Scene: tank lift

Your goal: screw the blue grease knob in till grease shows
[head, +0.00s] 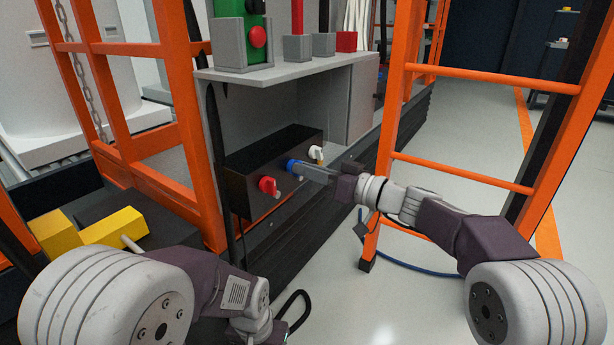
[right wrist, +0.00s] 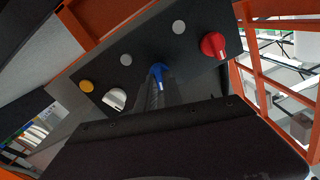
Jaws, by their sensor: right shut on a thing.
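The blue knob (head: 292,166) sits on the front of a black box (head: 250,160) between a red knob (head: 268,186) and a white knob (head: 316,153). My right gripper (head: 304,170) reaches in from the right and is shut on the blue knob. In the right wrist view the blue knob (right wrist: 158,72) shows at the end of the fingers (right wrist: 158,92), which hide part of it. No grease can be made out. My left arm is low at the left of the head view; its fingertips are not visible.
A grey shelf (head: 290,68) above the box carries a green unit with a red button (head: 257,36) and small grey blocks. An orange ladder (head: 470,75) stands at right, close to my right arm. An orange frame (head: 180,120) stands left. A blue hose (head: 405,265) lies on the floor.

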